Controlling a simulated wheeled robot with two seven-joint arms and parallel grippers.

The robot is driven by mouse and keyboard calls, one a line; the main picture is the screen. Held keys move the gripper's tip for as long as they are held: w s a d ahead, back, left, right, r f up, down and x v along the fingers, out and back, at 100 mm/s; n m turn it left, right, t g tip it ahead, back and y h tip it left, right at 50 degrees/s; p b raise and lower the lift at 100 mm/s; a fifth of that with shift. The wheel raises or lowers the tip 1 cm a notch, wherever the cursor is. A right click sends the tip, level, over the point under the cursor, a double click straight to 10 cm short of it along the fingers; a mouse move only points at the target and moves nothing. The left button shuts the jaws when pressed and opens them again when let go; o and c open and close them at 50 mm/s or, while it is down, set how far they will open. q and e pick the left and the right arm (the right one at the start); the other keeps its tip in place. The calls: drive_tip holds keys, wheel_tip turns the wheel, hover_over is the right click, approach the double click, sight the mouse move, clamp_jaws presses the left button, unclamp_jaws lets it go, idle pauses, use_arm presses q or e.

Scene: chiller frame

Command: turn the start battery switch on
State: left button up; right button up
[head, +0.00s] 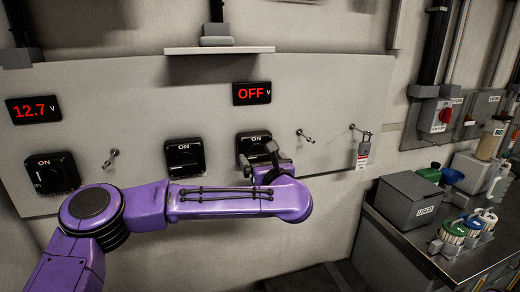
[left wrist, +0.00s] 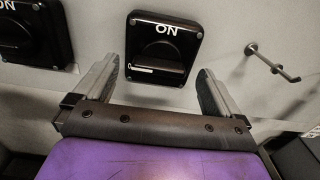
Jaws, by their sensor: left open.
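Three black rotary switches marked ON sit on the grey panel (head: 130,80): a left one (head: 54,173), a middle one (head: 185,158) and a right one (head: 253,143). The right one is under a red OFF display (head: 252,93). My left gripper (head: 258,158) is in front of the right switch and partly hides it. In the left wrist view my left gripper (left wrist: 160,82) is open, its fingers on either side of the right switch's knob (left wrist: 160,65), with nothing between them clearly touched. The knob's white mark points left. I cannot read which switch is the start battery one.
A red display reads 12.7 V (head: 34,109) above the left switch. Metal pegs (head: 306,136) stick out right of the switches, one with a hanging padlock and tag (head: 363,152). A grey box (head: 408,200) and bottles stand on the counter at right.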

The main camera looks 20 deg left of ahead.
sight(258, 155)
use_arm(q)
drive_tip(key=x, duration=0.2)
drive_tip(key=shift+w+a, duration=0.15)
drive_tip(key=shift+w, duration=0.05)
drive_tip(key=c, duration=1.1)
drive_tip(key=shift+o, duration=0.2)
